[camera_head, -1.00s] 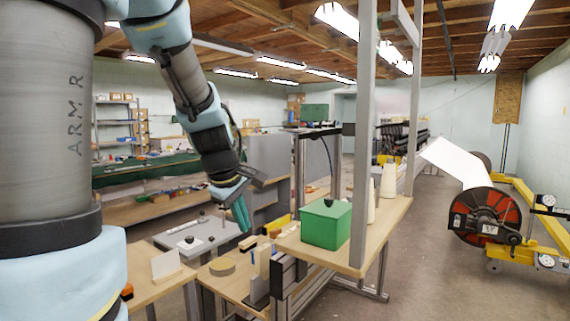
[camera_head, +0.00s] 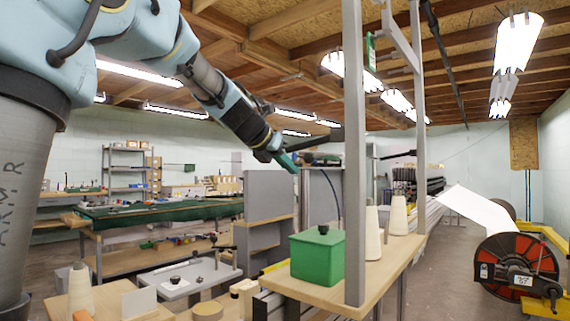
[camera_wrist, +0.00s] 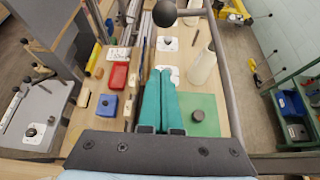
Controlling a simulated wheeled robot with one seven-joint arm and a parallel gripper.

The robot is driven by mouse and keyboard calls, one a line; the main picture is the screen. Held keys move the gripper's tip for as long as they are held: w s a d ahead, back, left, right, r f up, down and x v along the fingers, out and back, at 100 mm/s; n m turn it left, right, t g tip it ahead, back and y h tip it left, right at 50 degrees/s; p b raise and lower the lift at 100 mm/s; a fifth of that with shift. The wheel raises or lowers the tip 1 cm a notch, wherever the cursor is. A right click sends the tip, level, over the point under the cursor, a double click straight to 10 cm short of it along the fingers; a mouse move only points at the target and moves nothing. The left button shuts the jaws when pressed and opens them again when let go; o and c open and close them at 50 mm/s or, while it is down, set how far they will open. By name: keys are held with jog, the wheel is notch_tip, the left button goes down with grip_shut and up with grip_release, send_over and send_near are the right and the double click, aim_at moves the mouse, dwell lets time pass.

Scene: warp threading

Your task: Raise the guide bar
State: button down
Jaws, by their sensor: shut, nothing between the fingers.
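My gripper (camera_head: 294,166) has teal fingers pressed together with nothing between them. It is raised left of the grey upright frame (camera_head: 354,200), above the level of the green box. In the wrist view my gripper (camera_wrist: 160,72) points at the bench below, its fingers side by side. In the head view dark bar-like parts (camera_head: 325,134) show behind my gripper. I cannot tell for sure which of these is the guide bar.
A green lidded box (camera_head: 317,256) and white thread cones (camera_head: 398,215) stand on the wooden bench (camera_head: 385,268). A red tray (camera_wrist: 118,76) and a blue block (camera_wrist: 107,105) lie left of my fingers in the wrist view. A large reel (camera_head: 515,268) stands at the right; the floor between is clear.

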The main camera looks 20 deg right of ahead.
jog(key=w+d+p, duration=0.2)
jog(key=w+d, duration=0.1)
jog(key=d, duration=0.2)
jog(key=shift+d+r, duration=0.25)
jog(key=shift+r, duration=0.15)
jog(key=shift+p, duration=0.35)
